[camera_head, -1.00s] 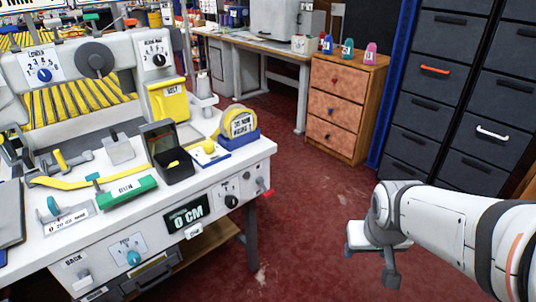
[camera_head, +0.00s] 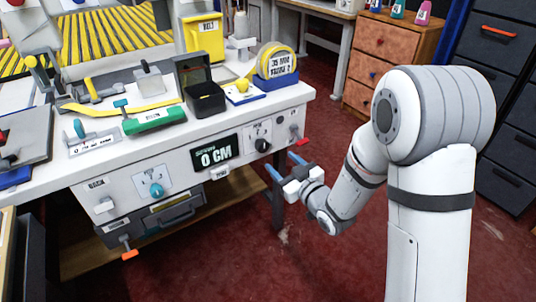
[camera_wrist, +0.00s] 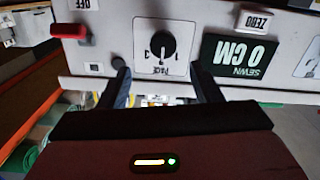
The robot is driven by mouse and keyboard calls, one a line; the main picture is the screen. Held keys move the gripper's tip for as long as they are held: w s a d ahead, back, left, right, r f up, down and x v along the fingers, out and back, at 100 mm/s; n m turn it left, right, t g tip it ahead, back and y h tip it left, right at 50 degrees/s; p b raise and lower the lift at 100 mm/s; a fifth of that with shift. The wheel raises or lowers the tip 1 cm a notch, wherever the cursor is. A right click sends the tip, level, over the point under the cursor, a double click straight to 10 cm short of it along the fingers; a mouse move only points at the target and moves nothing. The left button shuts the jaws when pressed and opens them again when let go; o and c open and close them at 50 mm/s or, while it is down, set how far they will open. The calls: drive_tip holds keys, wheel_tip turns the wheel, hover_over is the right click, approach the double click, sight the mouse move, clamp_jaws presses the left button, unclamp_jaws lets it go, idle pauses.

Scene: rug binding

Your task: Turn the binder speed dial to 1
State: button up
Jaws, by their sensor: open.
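The speed dial is a black knob (camera_head: 262,146) on the white front panel of the binder bench, right of the "0 CM" display. My gripper (camera_head: 283,166) is open and empty, in front of the panel and slightly right of and below the knob. In the wrist view my gripper's fingers (camera_wrist: 160,72) are on either side below the knob, apart from it.
A teal dial (camera_head: 156,190) sits left of the display (camera_head: 216,156). A red-tipped lever (camera_head: 298,140) is right of the knob and shows close by in the wrist view (camera_wrist: 70,31).

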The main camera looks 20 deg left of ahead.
sight(264, 147)
drive_tip(key=b+x, duration=0.1)
drive_tip(key=x, duration=0.7)
drive_tip(key=shift+s+a+r, duration=0.1)
drive_tip(key=shift+s+a, duration=0.05)
drive_tip(key=shift+s, duration=0.05)
drive_tip(key=shift+c, duration=0.6)
drive_tip(key=c, duration=0.9)
drive_tip(key=shift+o, duration=0.2)
